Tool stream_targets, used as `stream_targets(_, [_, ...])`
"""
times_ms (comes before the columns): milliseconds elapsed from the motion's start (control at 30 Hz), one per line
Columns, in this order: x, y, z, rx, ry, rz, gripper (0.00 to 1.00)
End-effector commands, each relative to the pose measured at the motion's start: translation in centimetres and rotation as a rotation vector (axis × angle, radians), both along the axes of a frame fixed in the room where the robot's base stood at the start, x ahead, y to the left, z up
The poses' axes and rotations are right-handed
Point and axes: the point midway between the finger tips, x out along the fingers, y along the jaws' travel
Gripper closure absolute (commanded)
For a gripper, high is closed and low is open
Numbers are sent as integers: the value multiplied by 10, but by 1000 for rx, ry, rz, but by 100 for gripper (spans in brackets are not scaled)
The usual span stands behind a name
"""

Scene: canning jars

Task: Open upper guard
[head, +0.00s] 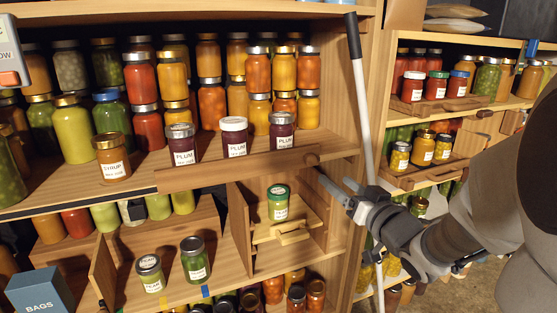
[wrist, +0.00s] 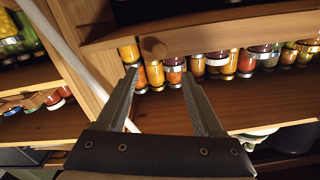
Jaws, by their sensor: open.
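The upper guard (head: 235,168) is a wooden bar across the front of the upper shelf, below the plum jars. A round wooden knob (head: 312,158) sits near its right end. In the wrist view the guard (wrist: 215,32) crosses the top, and its knob (wrist: 153,47) shows just beyond and between my fingertips. My gripper (head: 333,176) is open and empty, below and right of the knob. In the wrist view both fingers of my gripper (wrist: 160,76) are spread with nothing between them. I see no contact with the knob.
Three plum jars (head: 234,137) and a syrup jar (head: 112,158) stand behind or near the guard. A pole (head: 359,90) leans upright close to my gripper. Below, a green-lidded jar (head: 278,202) stands in a wooden compartment. A right-hand shelf (head: 430,180) holds more jars.

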Motion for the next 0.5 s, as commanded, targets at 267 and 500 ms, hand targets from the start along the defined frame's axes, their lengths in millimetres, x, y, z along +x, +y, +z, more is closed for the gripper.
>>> stream_targets(267, [59,20,-3,-1,1,2,31])
stream_targets(500, [96,31,-1,-1,0,0,31])
